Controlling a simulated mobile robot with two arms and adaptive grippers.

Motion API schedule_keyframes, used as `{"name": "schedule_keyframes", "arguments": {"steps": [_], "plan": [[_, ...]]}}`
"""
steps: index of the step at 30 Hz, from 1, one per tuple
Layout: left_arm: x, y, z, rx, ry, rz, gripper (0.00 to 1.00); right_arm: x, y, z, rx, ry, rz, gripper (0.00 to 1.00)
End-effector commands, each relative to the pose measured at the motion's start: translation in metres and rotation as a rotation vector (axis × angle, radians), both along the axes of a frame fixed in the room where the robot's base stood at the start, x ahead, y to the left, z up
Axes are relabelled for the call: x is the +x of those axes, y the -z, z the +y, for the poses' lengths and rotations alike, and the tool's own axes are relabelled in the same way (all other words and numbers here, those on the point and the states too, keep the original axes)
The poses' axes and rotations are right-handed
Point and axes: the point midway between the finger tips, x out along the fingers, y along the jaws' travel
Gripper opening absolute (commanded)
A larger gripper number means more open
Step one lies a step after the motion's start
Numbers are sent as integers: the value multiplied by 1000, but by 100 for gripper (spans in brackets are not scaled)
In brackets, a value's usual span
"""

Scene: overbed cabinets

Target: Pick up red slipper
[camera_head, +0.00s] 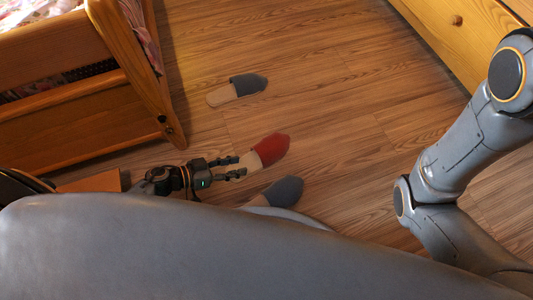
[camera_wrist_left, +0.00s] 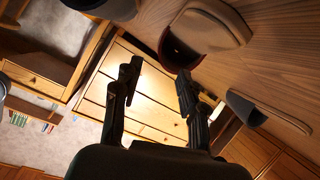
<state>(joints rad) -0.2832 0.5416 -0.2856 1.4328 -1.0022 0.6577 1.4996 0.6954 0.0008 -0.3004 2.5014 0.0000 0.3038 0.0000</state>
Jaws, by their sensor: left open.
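The red slipper (camera_head: 271,148) lies on the wooden floor in the head view, its red toe pointing up and right and its beige heel toward my left gripper. My left gripper (camera_head: 241,166) is open, with its fingertips close to the slipper's heel. I cannot tell whether they touch it. In the left wrist view the red slipper (camera_wrist_left: 180,52) shows at the top, beyond the open fingers of the left gripper (camera_wrist_left: 158,78), and nothing is between them. My right gripper is out of view.
A grey slipper (camera_head: 285,190) lies just below the red one, partly hidden by my body. Another grey slipper (camera_head: 248,85) lies farther up. A wooden bed (camera_head: 80,120) stands at left, a drawer cabinet (camera_head: 455,35) at upper right.

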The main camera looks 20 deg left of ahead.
Motion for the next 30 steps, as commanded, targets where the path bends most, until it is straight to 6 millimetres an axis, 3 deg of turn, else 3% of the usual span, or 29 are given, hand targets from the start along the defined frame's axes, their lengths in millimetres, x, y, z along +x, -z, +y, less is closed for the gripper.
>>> {"name": "schedule_keyframes", "arguments": {"steps": [1, 7, 14, 24, 30], "plan": [[8, 9, -9, -3, 1, -5, 42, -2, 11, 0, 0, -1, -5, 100], [28, 21, -34, -1, -1, -3, 42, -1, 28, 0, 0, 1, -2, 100], [36, 25, -44, 1, 0, -2, 42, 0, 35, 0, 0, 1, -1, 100], [57, 43, -68, 0, -1, -6, 42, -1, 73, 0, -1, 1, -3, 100], [65, 45, -78, 1, -1, -2, 42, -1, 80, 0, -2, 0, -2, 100]]}}
